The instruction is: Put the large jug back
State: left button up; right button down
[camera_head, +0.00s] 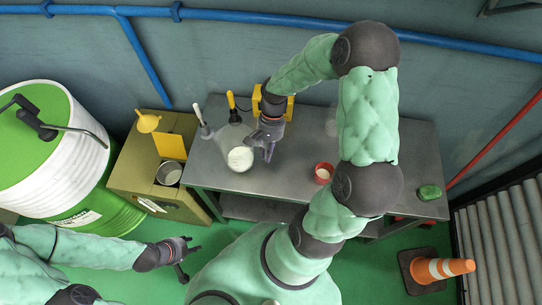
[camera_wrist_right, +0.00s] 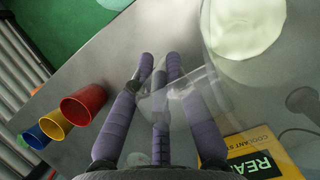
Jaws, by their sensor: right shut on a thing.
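The large jug (camera_head: 238,157) is clear, with pale contents in its bottom, and it is on or just above the grey cart top. My right gripper (camera_head: 266,147) is at its right side. In the right wrist view the jug (camera_wrist_right: 243,28) fills the upper right, and my right gripper's purple fingers (camera_wrist_right: 160,75) are closed around its clear handle. The handle's outline is faint. My left gripper (camera_head: 190,257) is open and empty, low at the left, away from the cart.
A red cup (camera_head: 323,171) stands right of the jug. Brushes with white (camera_head: 199,113) and yellow (camera_head: 232,103) handles are behind it. A yellow box (camera_head: 283,105) is behind my right gripper. A green object (camera_head: 429,192) lies far right. A faint clear vessel (camera_head: 332,123) is at the back.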

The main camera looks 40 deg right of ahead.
jog(key=shift+w+d+f+b, duration=0.1)
jog(key=shift+d+f+b, duration=0.2)
jog(key=shift+f, duration=0.65)
jog(key=shift+w+d+f+b, duration=0.15)
jog(key=shift+d+f, duration=0.25)
jog(key=shift+f, duration=0.5)
jog(key=shift+d+f+b, duration=0.2)
jog(key=shift+d+f, duration=0.15)
jog(key=shift+f, duration=0.75)
jog(key=c, duration=1.2)
grip_release()
jog(key=shift+c, duration=0.2)
jog(key=p+v, duration=0.2)
jog(key=v, duration=1)
